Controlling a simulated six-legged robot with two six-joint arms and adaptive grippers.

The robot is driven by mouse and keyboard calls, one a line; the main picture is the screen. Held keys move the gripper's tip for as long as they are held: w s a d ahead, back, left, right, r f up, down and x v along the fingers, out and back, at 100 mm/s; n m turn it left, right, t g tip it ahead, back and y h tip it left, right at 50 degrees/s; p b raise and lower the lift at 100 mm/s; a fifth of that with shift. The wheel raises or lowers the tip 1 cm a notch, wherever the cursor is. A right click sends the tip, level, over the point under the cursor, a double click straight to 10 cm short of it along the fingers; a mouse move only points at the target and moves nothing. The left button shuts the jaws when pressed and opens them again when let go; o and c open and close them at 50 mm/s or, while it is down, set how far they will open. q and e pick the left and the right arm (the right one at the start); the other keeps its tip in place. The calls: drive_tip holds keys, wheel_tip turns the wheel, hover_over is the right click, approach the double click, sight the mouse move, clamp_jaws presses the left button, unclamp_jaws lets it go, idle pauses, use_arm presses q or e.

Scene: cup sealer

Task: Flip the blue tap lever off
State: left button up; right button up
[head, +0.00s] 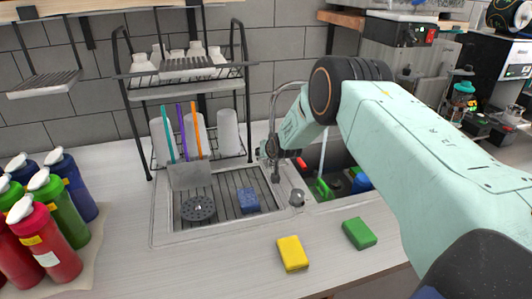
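My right arm comes in from the right and reaches across the sink. Its gripper (268,152) is at the tap, small and dark against the metal, so I cannot tell if its fingers are open or shut or touch the tap. The grey metal tap (276,110) stands behind the sink, its curved spout partly hidden by my arm. I cannot make out a blue lever; the gripper and arm cover that area. A small red piece (301,163) shows just right of the gripper. My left gripper is not in view.
A blue sponge (248,201) and round drain (198,208) are on the ribbed drainboard. The sink basin (338,155) holds green and blue items. Yellow (292,253) and green (359,233) sponges lie in front. Bottles (57,242) stand left; a cup rack (186,75) stands behind.

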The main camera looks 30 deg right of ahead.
drive_tip(key=shift+o, duration=0.7)
drive_tip(key=shift+w, duration=0.1)
drive_tip(key=shift+r, duration=0.1)
drive_tip(key=shift+s+r, duration=0.25)
drive_tip(key=shift+s, duration=0.1)
drive_tip(key=v, duration=1.1)
drive_tip(key=shift+s, duration=0.15)
